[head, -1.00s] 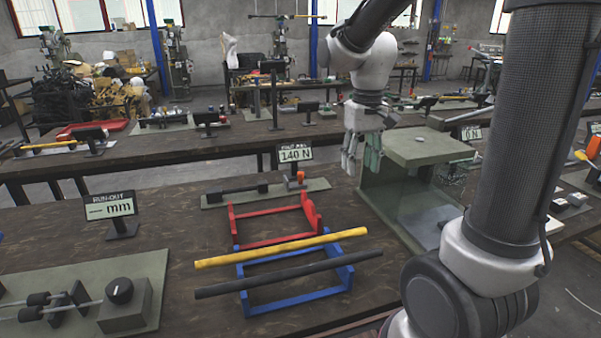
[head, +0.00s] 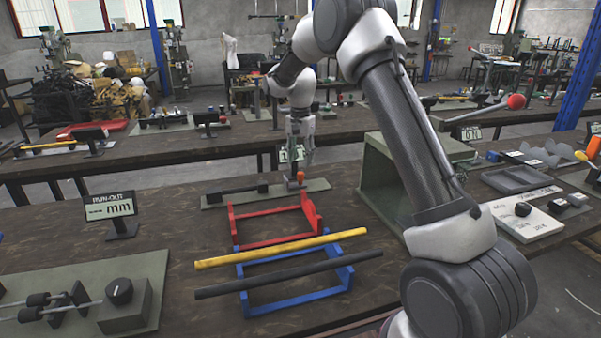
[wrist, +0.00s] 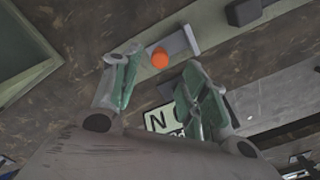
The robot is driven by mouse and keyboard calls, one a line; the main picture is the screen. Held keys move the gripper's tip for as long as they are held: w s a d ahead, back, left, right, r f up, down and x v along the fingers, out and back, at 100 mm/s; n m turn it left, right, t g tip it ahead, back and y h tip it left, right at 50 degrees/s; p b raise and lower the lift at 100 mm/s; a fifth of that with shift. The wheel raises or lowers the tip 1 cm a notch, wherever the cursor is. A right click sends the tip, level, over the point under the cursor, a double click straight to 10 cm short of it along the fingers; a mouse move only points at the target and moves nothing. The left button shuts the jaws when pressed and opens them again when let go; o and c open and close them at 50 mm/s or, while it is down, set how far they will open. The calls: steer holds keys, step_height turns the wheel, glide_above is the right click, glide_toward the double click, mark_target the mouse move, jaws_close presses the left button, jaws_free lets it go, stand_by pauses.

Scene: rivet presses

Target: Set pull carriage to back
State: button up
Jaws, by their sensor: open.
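The pull carriage shows as a small block with an orange knob (head: 300,176) at the right part of a long grey-green base plate (head: 222,200). In the wrist view the orange knob (wrist: 160,58) lies in the gap between my fingertips, with a grey block (wrist: 181,43) beside it. My gripper (head: 297,163) points down above the knob, open and empty. I cannot tell the exact height between fingertips and knob. The force display (head: 284,156) behind is partly hidden by my gripper; an N shows on it in the wrist view (wrist: 160,119).
A green box (head: 385,185) stands close on the right.

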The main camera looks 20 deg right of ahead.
mark_target(300, 173)
step_height(300, 173, down, 6)
steer(key=shift+r, duration=0.15)
jaws_close()
